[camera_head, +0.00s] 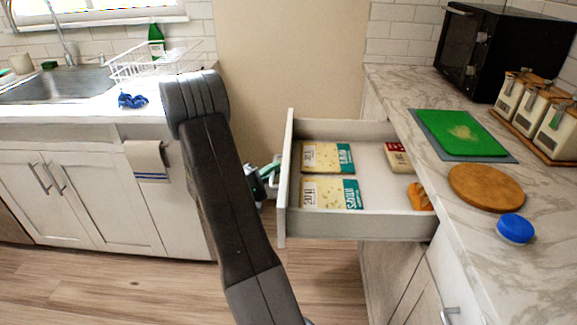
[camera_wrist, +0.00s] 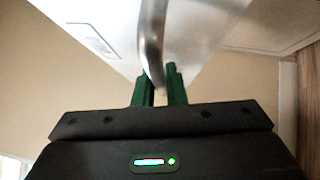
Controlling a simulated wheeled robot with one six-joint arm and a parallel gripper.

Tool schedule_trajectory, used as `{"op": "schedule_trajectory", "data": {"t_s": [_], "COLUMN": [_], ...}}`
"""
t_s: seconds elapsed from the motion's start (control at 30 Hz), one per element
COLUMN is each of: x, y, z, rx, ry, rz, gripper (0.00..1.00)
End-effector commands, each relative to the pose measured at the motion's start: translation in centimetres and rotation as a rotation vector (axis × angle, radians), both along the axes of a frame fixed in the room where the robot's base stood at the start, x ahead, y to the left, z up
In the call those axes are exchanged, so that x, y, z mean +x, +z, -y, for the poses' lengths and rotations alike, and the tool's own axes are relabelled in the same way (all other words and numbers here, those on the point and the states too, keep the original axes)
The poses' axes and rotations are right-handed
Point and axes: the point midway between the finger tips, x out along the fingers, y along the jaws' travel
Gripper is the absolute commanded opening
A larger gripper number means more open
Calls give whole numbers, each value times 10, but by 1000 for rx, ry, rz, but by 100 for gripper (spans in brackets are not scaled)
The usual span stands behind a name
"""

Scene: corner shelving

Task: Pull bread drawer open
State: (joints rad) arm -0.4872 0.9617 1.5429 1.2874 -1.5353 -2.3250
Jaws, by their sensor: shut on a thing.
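The drawer (camera_head: 363,228) under the right counter stands pulled well out, with its inside in view. It holds two flat packs with teal ends (camera_head: 328,157), a red and cream pack (camera_head: 397,158) and an orange-brown item (camera_head: 419,196). In the wrist view, my gripper (camera_wrist: 160,88) has its green fingers shut on the metal drawer handle (camera_wrist: 152,45), against the white drawer front (camera_wrist: 115,25). In the head view, the gripper is mostly hidden at the drawer's outer face behind my arm; a bit of green and white shows there.
The right counter (camera_head: 470,225) carries a green board (camera_head: 460,133), a round wooden board (camera_head: 486,187), a blue lid (camera_head: 515,228), canisters (camera_head: 545,115) and a black microwave (camera_head: 500,50). The sink counter stands left. Wooden floor (camera_head: 120,285) lies clear between the counters.

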Motion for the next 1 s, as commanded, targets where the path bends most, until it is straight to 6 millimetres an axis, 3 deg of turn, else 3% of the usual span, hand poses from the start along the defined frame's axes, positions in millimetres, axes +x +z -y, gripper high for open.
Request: {"op": "schedule_trajectory", "data": {"t_s": [0.2,0.57,0.6,0.63,1.0], "x": [0,1,1,1,-3], "y": [-1,-1,-1,-1,-1], "z": [-11,-12,-12,-12,-17], "rx": [-1,0,0,0,0], "ry": [0,0,0,0,2], "rz": [-2,-1,-1,-1,0], "gripper": [0,0,17,20,20]}}
